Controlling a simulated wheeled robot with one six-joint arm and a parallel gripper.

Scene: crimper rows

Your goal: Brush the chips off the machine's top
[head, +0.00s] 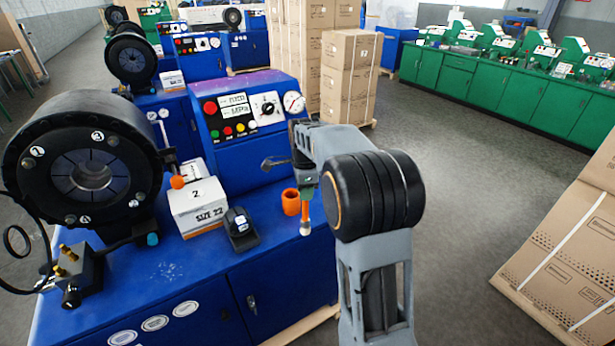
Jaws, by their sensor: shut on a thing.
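The machine's top (215,267) is a flat blue bench surface at the lower left of the head view. A small scatter of pale chips (166,270) lies on it, left of the middle. My gripper (307,187) is over the right end of the top and points down. It is shut on a brush (305,213) with an orange handle and a pale tip at the bottom. The brush hangs upright beside an orange cup (291,202). I cannot tell whether the brush tip touches the surface. The chips lie well to the left of the brush.
A black round crimper head (40,150) stands at the left. A white "SIZE 22" box (199,212) and a black device (241,230) stand between brush and chips, towards the back. A brass-fitted black block (75,270) is left of the chips. The front strip is clear.

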